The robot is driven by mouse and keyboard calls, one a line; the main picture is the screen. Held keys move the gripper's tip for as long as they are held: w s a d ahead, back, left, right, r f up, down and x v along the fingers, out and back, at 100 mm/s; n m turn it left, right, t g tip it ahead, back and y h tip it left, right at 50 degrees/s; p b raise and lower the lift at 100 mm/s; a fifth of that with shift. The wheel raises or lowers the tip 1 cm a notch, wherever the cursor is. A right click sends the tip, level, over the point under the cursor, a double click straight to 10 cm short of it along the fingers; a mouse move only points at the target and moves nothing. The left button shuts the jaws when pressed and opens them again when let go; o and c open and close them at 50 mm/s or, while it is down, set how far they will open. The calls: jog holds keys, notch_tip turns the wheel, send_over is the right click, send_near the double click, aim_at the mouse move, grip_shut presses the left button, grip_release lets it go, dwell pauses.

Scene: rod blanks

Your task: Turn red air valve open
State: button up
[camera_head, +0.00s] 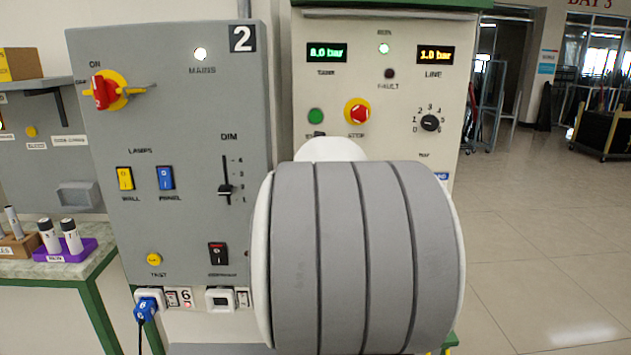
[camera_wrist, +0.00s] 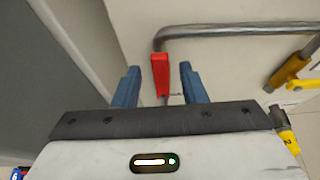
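The red air valve lever (camera_wrist: 160,75) shows in the wrist view, upright in the picture, at the left end of a grey metal pipe (camera_wrist: 235,30). My gripper (camera_wrist: 159,70) is open, with one blue finger on each side of the red lever in the picture. A gap shows between the lever and each finger. I cannot tell how deep the lever sits between them. The valve body is mostly hidden behind the lever. In the head view my arm's grey and white link covers the lower middle, and neither valve nor gripper shows.
A grey panel (camera_head: 195,130) marked 2 carries a red rotary switch (camera_head: 101,92). A cream cabinet (camera_head: 440,90) reads 8.0 bar tank and 1.0 bar line. Open floor (camera_head: 540,240) lies right.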

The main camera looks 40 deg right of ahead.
jog(key=p+v, duration=0.1)
jog(key=v, duration=0.4)
jog(key=shift+s+a+p, duration=0.15)
jog(key=shift+s+p, duration=0.05)
jog(key=shift+p, duration=0.1)
jog(key=s+a+f+m+g+y, duration=0.2)
jog(key=s+a+f+m, duration=0.3)
jog(key=a+m, duration=0.4)
jog(key=s+a+f+m+g+y, duration=0.3)
jog(key=s+a+f+m, duration=0.2)
jog(key=a+m, duration=0.4)
jog(key=s+a+f+m+g+y, duration=0.2)
jog(key=s+a+f+m, duration=0.3)
jog(key=a+m, duration=0.5)
jog(key=a+f+y, duration=0.1)
jog(key=a, duration=0.4)
jog(key=shift+s+a+f+g+y, duration=0.2)
jog(key=shift+s+a+g+y, duration=0.1)
jog(key=shift+s+a, duration=0.05)
